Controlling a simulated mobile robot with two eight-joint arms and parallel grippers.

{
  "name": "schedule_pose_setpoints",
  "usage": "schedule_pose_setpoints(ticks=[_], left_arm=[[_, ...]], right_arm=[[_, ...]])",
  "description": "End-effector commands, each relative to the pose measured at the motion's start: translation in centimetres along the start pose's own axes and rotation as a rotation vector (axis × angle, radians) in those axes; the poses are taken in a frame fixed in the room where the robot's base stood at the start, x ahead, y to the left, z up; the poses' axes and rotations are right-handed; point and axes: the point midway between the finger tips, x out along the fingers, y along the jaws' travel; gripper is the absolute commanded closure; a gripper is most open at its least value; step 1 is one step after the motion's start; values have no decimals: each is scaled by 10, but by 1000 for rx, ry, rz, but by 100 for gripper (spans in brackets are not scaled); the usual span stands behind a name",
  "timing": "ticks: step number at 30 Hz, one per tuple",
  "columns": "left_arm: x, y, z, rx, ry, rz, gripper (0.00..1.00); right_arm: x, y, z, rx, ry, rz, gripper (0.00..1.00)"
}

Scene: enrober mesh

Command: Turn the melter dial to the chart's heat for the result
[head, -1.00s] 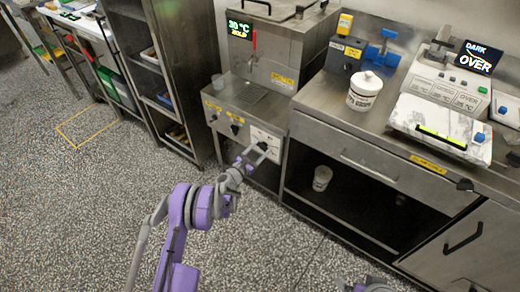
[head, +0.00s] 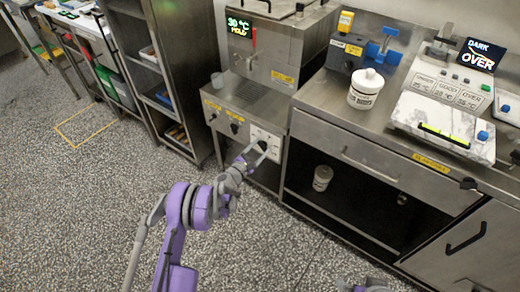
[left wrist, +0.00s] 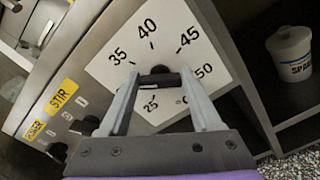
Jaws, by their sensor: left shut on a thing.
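The melter (head: 285,50) has a lit display (head: 239,27) reading 30 °C. Its dial (left wrist: 157,79) is a black knob on a white scale plate (left wrist: 185,65); 25, 35, 40, 45 and 50 are visible, and the area between 25 and 35 is behind a finger. My left gripper (left wrist: 160,88) is shut on the dial, one finger on each side; it also shows at the melter's front in the head view (head: 253,154). The pointer's exact mark cannot be told. The result screen (head: 482,55) reads DARK, OVER. The chart (head: 450,90) has UNDER, GOOD and OVER columns; its numbers are small.
A white lidded pot (head: 366,90) and a blue-handled device (head: 383,46) stand on the counter. A second white pot (head: 322,178) is on the shelf below. Other small knobs (left wrist: 85,125) sit beside the STIR label. The floor in front is clear.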

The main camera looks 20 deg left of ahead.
Motion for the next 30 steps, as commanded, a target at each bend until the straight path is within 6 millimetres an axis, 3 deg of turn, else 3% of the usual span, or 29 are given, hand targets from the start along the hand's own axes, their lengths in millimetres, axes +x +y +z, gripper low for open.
schedule_pose_setpoints(ticks=[15, 30], left_arm=[[0, -2, 0, 401, -1, -1, 91], [0, -3, 0, 524, -1, -1, 91]], right_arm=[[9, 0, 3, 0, -3, 0, 0], [11, 0, 4, 0, -4, 0, 0]])
